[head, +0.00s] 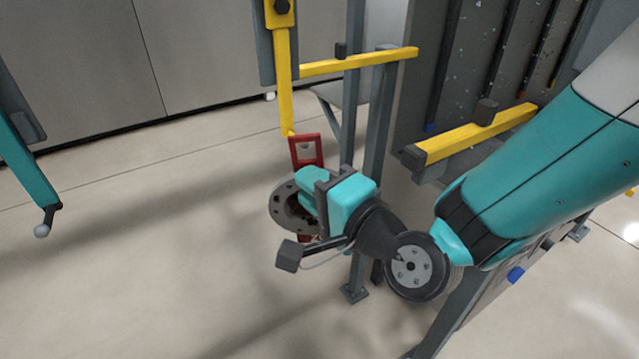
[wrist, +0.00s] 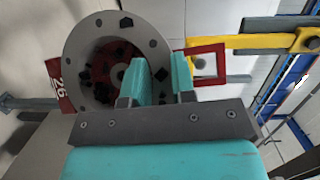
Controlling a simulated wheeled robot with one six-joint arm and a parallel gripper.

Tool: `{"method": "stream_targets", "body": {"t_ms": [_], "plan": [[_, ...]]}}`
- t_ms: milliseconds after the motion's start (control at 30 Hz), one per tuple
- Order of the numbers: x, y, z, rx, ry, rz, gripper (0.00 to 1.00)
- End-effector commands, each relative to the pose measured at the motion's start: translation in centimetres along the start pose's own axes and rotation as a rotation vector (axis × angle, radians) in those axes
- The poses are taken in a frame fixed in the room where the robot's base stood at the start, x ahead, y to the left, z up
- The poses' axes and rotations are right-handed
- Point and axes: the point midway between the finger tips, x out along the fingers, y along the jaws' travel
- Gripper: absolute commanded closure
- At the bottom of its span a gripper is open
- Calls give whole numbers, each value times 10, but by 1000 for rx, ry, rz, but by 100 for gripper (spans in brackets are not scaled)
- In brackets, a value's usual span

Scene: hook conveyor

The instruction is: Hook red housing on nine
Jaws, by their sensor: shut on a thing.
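The red housing has a round grey flange (head: 285,208) and a square red loop (head: 306,150) above it. The wrist view shows the flange (wrist: 85,45), the loop (wrist: 207,65) and a red plate with white digits (wrist: 58,85). My gripper (head: 318,187) is shut on the housing; its teal fingers (wrist: 163,80) lie between flange and loop. A yellow hanger (head: 285,85) comes down from above, and its lower end meets the loop's top left edge. It also shows in the wrist view (wrist: 245,41). I cannot tell whether its tip is through the loop. No nine is readable.
Yellow bars (head: 360,61) (head: 475,134) and grey posts (head: 378,130) stand close behind and right of my gripper. The floor (head: 130,260) at left is clear.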

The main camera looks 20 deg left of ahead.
Motion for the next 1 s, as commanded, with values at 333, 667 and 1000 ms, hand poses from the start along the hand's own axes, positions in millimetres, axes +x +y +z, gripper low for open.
{"method": "stream_targets", "body": {"t_ms": [333,667,1000], "plan": [[19,-6,-4,0,2,-8,100],[36,-6,-7,-1,2,-8,100],[49,4,-8,-1,2,-8,100]]}}
